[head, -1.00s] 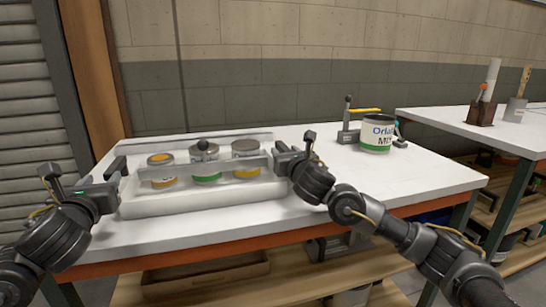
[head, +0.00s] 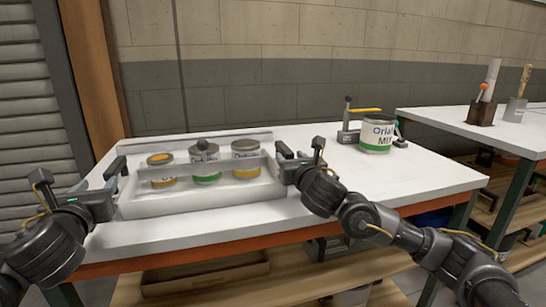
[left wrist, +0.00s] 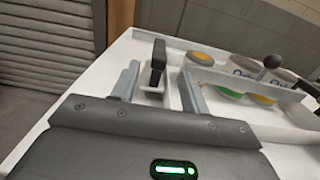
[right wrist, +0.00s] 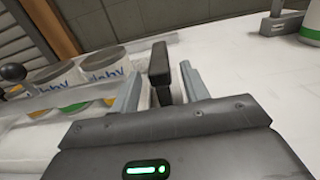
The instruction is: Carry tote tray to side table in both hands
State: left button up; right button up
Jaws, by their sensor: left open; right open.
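The white tote tray (head: 215,203) sits on the white table with three cans in it: one with an orange band (head: 160,170), one with a green band (head: 205,165) and one with a yellow band (head: 246,160). A black handle stands at each end. My left gripper (head: 112,180) is open at the left end; the left handle (left wrist: 158,62) stands between its fingers in the left wrist view. My right gripper (head: 287,168) is open at the right end; the right handle (right wrist: 160,68) stands between its fingers in the right wrist view. Neither gripper is closed on a handle.
A large can labelled MIX (head: 377,135) and a small stand with a yellow lever (head: 349,130) are on the table's right part. A second white table (head: 450,122) stands at the right with holders on it.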

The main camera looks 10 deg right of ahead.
jog(key=s, duration=0.5)
jog(key=shift+d, duration=0.1)
pick_arm(q)
jog(key=shift+s+r, duration=0.1)
pick_arm(e)
jog(key=shift+s+r, duration=0.15)
jog(key=shift+s, duration=0.15)
jog(key=shift+s+a, duration=0.2)
jog(key=shift+s, duration=0.05)
jog(key=shift+s+d+f, duration=0.2)
jog(key=shift+s+d, duration=0.05)
jog(key=shift+s, duration=0.45)
